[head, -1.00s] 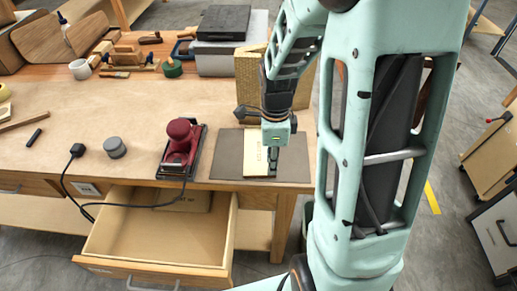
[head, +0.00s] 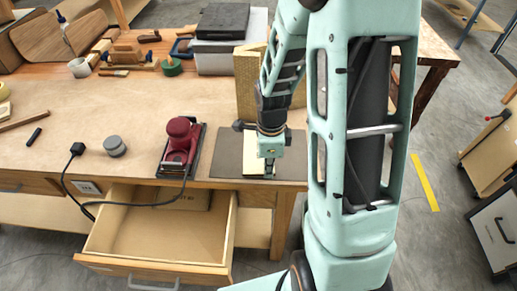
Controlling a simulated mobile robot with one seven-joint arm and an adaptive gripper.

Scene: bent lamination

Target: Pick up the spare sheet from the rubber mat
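The rubber mat (head: 228,155) is a dark brown rectangle at the front right of the workbench top. A pale wood-coloured sheet (head: 250,152) lies on the mat, its long side running front to back. My gripper (head: 268,169) points down over the right part of the sheet, close to it. The gripper covers part of the sheet. The fingers are too small and dark here to tell whether they are open or shut, or whether they touch the sheet.
A red sander (head: 178,140) with a cord stands left of the mat, and a grey round tin (head: 115,146) further left. An open drawer (head: 150,235) juts out below the bench front. A tan upright block (head: 247,85) stands behind the mat.

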